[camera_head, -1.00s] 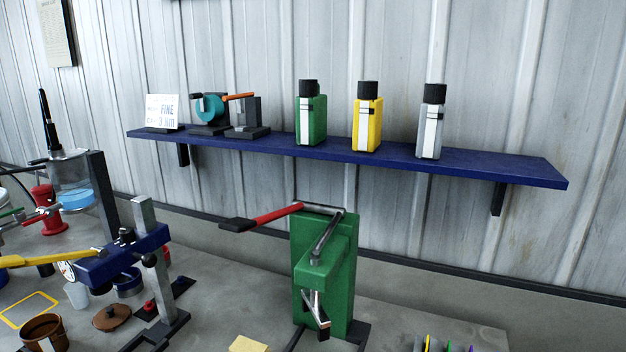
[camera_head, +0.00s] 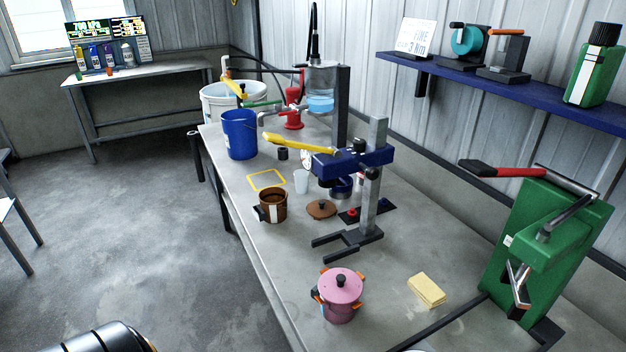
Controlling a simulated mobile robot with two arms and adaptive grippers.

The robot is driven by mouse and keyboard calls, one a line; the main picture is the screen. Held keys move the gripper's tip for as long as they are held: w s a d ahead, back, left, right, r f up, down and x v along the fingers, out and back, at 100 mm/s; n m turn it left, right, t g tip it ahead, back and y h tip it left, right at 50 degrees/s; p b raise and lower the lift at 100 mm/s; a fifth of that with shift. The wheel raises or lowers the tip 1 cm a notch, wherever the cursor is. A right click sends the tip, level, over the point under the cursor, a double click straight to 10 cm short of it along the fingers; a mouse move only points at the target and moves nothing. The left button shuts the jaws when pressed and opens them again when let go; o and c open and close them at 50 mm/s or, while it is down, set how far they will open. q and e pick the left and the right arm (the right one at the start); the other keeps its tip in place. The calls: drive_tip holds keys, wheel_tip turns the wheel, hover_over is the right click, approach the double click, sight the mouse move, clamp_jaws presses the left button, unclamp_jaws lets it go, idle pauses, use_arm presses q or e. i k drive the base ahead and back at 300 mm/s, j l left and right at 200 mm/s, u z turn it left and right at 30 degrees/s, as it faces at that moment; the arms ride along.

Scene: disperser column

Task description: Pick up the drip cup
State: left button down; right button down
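A small pale translucent cup (camera_head: 301,181), which looks like the drip cup, stands upright on the grey workbench (camera_head: 240,190), left of the blue-headed stand (camera_head: 352,160). A small dark cup (camera_head: 283,154) stands a little behind it. I cannot tell for certain which of the two is the drip cup. Neither of my grippers shows in the head view; only a rounded black part, probably mine, shows at the bottom left edge.
A brown pot (camera_head: 272,206), its loose lid (camera_head: 321,209) and a lidded pink pot (camera_head: 340,294) stand nearer. A blue bucket (camera_head: 239,134) is at the left edge. A green press (camera_head: 545,240) and yellow sponge (camera_head: 427,290) are right. Open floor lies left.

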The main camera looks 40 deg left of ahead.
sight(302, 183)
drive_tip(key=j+z, duration=0.1)
drive_tip(key=j, duration=0.3)
drive_tip(key=k+j, duration=0.15)
drive_tip(key=j, duration=0.2)
drive_tip(key=k+j+z, duration=0.15)
drive_tip(key=j, duration=0.6)
drive_tip(key=z, duration=0.05)
